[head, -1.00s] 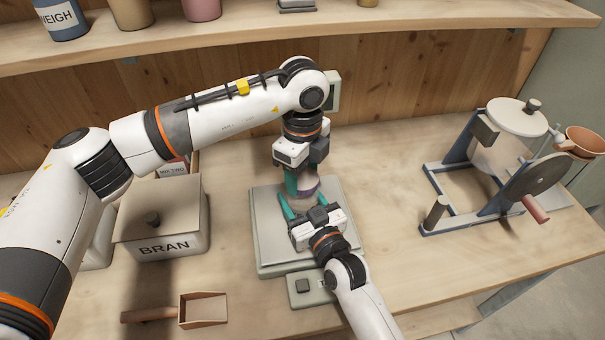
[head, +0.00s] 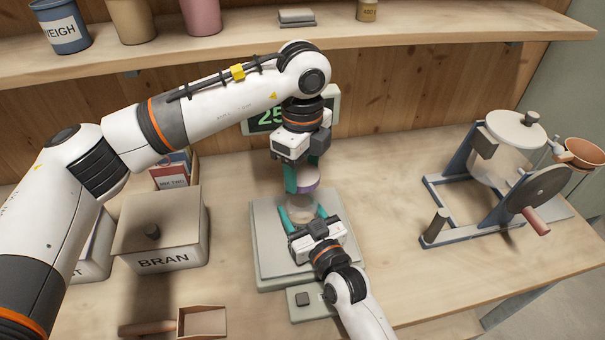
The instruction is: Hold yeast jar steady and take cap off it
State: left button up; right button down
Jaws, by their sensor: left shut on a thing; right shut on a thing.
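The yeast jar (head: 299,208) is a pale, partly see-through jar standing on the scale's plate; its label is not readable here. My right gripper (head: 304,216) is shut around the jar's body from the front, with a teal finger on each side. The purple cap (head: 309,186) is off the jar, a little above its mouth. My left gripper (head: 303,181) comes down from above and is shut on the cap. My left gripper's body hides part of the cap.
The scale (head: 262,222) has a display (head: 262,121) behind, partly hidden by my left arm. A BRAN bin (head: 160,230) and a scoop (head: 203,322) are at left. A cranked mill (head: 500,165) stands at right. Between scale and mill the bench is clear.

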jog(key=shift+c, duration=1.8)
grip_release()
jog(key=shift+s, duration=0.1)
pick_arm(q)
jog(key=shift+f+b, duration=0.8)
jog(key=shift+f, duration=0.05)
pick_arm(e)
jog(key=v, duration=1.2)
